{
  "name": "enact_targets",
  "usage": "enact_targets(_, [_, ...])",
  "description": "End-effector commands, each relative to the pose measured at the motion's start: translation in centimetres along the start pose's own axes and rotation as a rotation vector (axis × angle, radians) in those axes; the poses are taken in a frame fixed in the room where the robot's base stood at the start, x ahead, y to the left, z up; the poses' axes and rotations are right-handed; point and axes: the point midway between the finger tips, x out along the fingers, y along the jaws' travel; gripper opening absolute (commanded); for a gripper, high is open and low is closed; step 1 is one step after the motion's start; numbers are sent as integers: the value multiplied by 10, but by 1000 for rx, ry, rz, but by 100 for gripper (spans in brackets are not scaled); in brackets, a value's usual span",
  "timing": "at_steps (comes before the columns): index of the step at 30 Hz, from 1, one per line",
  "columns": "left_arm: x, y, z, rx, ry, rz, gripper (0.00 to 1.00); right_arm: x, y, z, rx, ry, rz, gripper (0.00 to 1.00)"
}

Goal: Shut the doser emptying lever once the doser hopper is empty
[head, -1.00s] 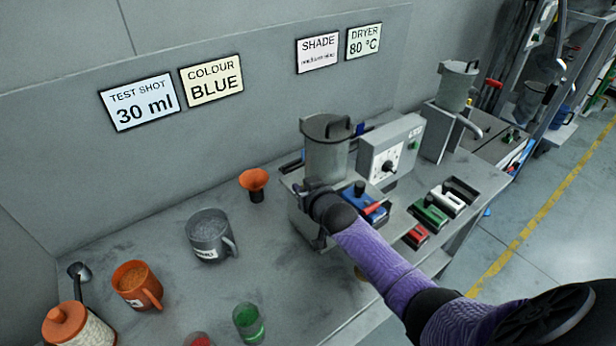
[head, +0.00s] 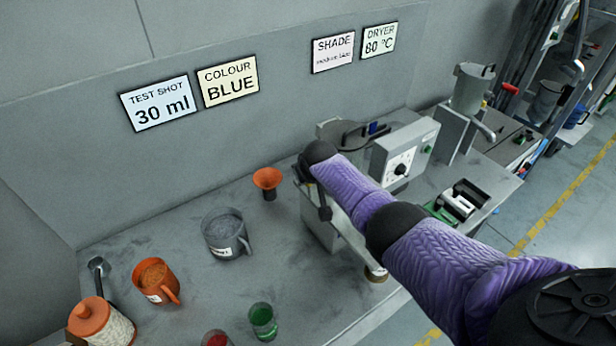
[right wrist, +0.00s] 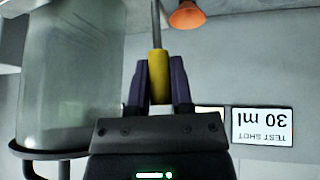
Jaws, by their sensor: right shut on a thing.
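In the right wrist view, which is upside down, my right gripper (right wrist: 158,82) is shut on a yellow grip (right wrist: 156,72) on a thin metal rod, apparently the emptying lever. The translucent doser hopper (right wrist: 70,80) stands beside it at the left. Its wall looks hazy and even, with no pellets clearly seen; I cannot tell for sure that it is empty. The right fingers are hidden there. My left gripper is not in view.
A grey control box (head: 402,155) stands right of the doser, and another hopper (head: 470,90) stands farther right. On the bench at left are an orange funnel (head: 268,182), a grey jug (head: 226,235), an orange jug (head: 155,280) and a green cup (head: 263,320).

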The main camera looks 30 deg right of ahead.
Motion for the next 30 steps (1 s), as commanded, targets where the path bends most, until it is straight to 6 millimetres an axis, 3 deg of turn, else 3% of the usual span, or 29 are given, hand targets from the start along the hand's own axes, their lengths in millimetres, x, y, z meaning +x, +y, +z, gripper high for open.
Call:
enact_targets(15, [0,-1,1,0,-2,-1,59,0,0,0,-3,-15,2,0])
enact_targets(16, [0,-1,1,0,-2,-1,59,0,0,0,-3,-15,2,34])
enact_targets(20, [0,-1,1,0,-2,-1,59,0,0,0,-3,-14,2,61])
enact_targets(30, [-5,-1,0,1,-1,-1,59,-5,0,-1,-3,-13,2,62])
